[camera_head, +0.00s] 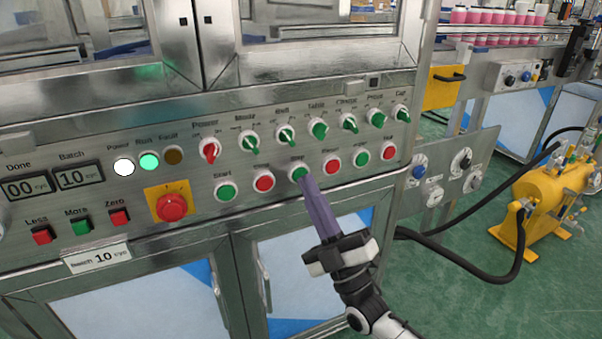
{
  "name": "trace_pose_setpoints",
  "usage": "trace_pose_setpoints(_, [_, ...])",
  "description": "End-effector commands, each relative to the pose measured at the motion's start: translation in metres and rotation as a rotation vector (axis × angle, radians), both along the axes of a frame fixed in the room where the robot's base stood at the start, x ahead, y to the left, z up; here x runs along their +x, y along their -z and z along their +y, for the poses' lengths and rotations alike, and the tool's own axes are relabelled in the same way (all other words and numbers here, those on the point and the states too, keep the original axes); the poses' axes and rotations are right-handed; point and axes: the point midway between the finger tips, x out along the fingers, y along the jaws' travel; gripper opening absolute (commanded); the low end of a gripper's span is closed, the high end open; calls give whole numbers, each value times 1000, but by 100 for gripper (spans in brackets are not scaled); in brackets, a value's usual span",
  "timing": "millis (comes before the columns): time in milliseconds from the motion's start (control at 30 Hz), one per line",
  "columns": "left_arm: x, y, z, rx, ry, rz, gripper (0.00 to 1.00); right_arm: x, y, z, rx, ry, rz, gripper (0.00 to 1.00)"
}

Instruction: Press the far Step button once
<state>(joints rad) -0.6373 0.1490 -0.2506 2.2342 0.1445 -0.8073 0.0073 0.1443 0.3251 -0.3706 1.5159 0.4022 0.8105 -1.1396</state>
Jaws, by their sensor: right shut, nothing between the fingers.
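The control panel (125,207) of the metal cabinet has a lower row of round green and red buttons. A green button (298,173) in the middle of this row has a small label above it that seems to read Step. My right gripper (304,180) is shut and empty, with long purple fingers pointing up and left. Its tips overlap the lower right edge of this green button; I cannot tell whether they touch it. Another green button (362,159) sits farther right, its label too small to read surely. My left gripper is not in view.
Red buttons (264,183) and (332,166) flank the green one on either side. A row of switches (286,136) runs above. A red emergency knob (172,207) on yellow is to the left. A yellow pump (550,205) with black hoses stands at right on green floor.

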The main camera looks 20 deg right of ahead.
Motion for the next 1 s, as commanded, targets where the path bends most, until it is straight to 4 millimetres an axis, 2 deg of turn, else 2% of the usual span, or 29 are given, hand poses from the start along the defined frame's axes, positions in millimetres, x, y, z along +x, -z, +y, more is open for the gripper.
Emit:
trace_pose_setpoints(133, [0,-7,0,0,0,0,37,-8,-2,-1,1,0,-1,0])
trace_pose_setpoints(500, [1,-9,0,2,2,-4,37,-11,-1,-1,1,0,-1,0])
trace_pose_setpoints(1000, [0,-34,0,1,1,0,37,-55,-2,-5,1,0,-1,0])
